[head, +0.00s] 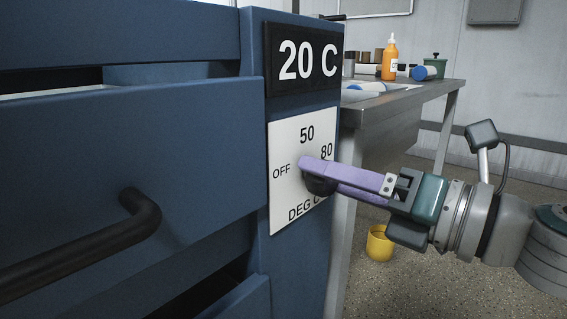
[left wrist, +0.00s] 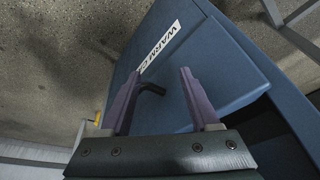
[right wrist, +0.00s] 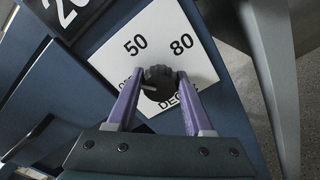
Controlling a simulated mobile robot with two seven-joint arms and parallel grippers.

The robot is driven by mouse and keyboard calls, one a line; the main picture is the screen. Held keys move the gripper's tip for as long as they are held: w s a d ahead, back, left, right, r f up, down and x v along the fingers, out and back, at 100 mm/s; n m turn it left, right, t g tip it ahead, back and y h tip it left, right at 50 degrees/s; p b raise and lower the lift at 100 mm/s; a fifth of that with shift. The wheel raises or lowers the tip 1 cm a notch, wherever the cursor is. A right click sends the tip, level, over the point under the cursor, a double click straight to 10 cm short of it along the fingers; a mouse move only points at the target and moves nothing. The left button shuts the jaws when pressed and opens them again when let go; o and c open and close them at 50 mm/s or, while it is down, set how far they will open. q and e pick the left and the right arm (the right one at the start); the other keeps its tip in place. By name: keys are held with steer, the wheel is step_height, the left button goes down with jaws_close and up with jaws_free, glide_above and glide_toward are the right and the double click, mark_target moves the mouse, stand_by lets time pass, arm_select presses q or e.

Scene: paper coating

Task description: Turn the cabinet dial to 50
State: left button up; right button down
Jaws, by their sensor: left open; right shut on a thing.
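The black cabinet dial (head: 318,186) sits on a white plate (head: 284,207) marked OFF, 50, 80 and DEG C. In the right wrist view the dial (right wrist: 158,78) shows a pale pointer line toward the OFF side. My right gripper (head: 318,172) is shut on the dial, its purple fingers on either side of it (right wrist: 158,80). Part of the OFF label is hidden by a finger in the right wrist view. The display (head: 305,60) above the plate reads 20 C. My left gripper (left wrist: 160,74) is open with nothing between its fingers; it is outside the head view.
The blue cabinet has a pulled-out drawer (head: 60,160) with a black handle (head: 140,215) left of the dial. A metal table (head: 400,100) with bottles stands behind at right. A yellow cup (head: 380,243) is on the floor. Another black handle (left wrist: 152,88) shows in the left wrist view.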

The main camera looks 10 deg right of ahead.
steer(key=m+p, duration=0.2)
steer(key=m, duration=0.2)
steer(key=shift+m, duration=0.3)
steer(key=shift+m+p, duration=0.6)
steer(key=shift+m, duration=0.8)
steer(key=shift+f+m, duration=0.1)
steer(key=shift+m, duration=0.2)
steer(key=shift+c, duration=1.5)
jaws_free()
steer(key=shift+d, duration=0.1)
steer(key=p+v, duration=0.1)
steer(key=v, duration=0.9)
